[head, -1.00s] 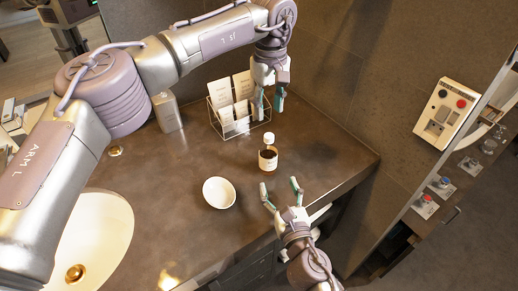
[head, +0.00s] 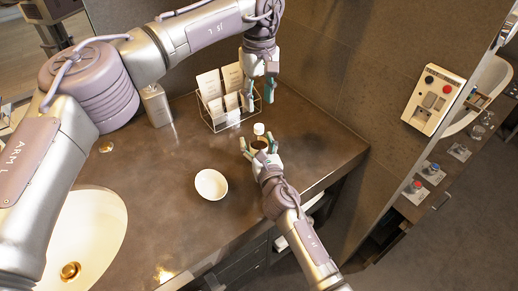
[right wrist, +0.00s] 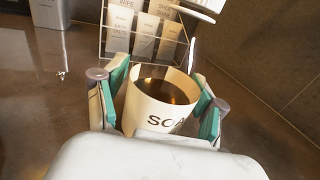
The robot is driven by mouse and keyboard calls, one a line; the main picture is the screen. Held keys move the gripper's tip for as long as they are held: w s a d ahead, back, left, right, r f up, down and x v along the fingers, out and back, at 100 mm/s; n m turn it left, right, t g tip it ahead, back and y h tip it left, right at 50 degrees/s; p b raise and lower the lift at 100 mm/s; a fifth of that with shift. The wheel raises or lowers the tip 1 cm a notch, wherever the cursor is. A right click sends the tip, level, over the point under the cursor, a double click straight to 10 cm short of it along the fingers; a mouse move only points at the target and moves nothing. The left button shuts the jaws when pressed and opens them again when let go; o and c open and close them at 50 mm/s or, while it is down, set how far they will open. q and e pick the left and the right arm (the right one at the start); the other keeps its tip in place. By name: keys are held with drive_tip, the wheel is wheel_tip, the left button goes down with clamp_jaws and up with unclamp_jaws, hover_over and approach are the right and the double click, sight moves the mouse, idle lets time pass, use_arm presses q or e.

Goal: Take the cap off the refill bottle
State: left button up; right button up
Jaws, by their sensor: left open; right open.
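The refill bottle (head: 258,144) stands on the dark counter, with a dark amber top and a white "SOA…" label. It also shows in the right wrist view (right wrist: 157,108). Its white cap (head: 259,129) sits above the dark part in the head view. My right gripper (head: 258,147) is open, with one finger on either side of the bottle; I cannot tell whether they touch it. Its teal pads flank the label in the right wrist view (right wrist: 157,112). My left gripper (head: 259,95) is open and empty, pointing down above and behind the cap.
A wire rack (head: 222,118) with cards stands just behind the bottle. A white bowl (head: 211,185) lies to the front left. A grey dispenser (head: 156,105) stands further left, near the sink (head: 88,240). A wall rises behind the counter; its right edge is near.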

sight(259, 126)
drive_tip(key=shift+c, duration=0.3)
clamp_jaws()
use_arm(q)
drive_tip(key=m, duration=0.4)
drive_tip(key=shift+m, duration=0.4)
drive_tip(key=m, duration=0.3)
drive_tip(key=shift+m, duration=0.3)
drive_tip(key=shift+f, duration=0.15)
drive_tip(key=shift+m, duration=0.3)
drive_tip(key=shift+f, duration=3.85)
